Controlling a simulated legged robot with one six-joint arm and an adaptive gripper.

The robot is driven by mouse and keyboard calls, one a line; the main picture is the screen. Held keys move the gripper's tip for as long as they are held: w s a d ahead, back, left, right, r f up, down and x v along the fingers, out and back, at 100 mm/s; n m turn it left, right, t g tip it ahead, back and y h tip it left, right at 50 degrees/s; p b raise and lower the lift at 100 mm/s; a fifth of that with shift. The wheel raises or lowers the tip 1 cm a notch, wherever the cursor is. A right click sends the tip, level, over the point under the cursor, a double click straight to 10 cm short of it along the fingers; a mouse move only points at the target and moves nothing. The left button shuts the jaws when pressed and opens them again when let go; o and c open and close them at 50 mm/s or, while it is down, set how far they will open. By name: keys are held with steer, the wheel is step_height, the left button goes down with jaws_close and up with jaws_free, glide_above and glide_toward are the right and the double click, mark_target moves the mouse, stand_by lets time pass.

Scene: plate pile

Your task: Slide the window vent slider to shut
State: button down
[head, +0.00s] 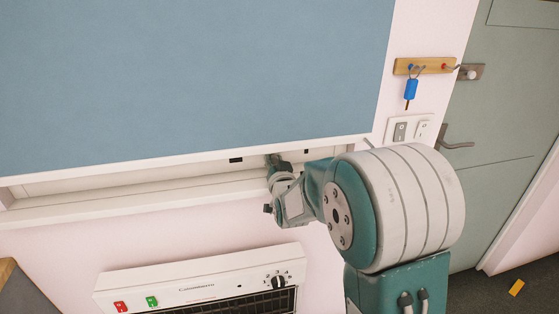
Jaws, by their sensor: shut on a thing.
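The pale window frame strip (110,178) runs below the blue blind. It has a dark slot (236,159) just left of my gripper and a smaller dark mark (306,151) to the right. My gripper (274,160) reaches up to this strip between the two marks. It is shut on the vent slider there, but the fingers and wrist hide most of the slider. How far the slider stands along its track cannot be told.
The blue blind (190,75) covers the window above. A white heater (215,277) stands below the sill. To the right are a wooden key rack (433,65) with a blue tag (410,90), light switches (400,131) and a grey-green door (510,110).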

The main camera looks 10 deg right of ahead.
mark_target(256, 158)
steer(key=a, duration=0.4)
steer(key=shift+a+r, duration=0.1)
steer(key=shift+a, duration=0.05)
steer(key=c, duration=0.9)
jaws_free()
steer(key=o, duration=0.4)
steer(key=shift+o, duration=0.2)
steer(key=shift+a, duration=0.1)
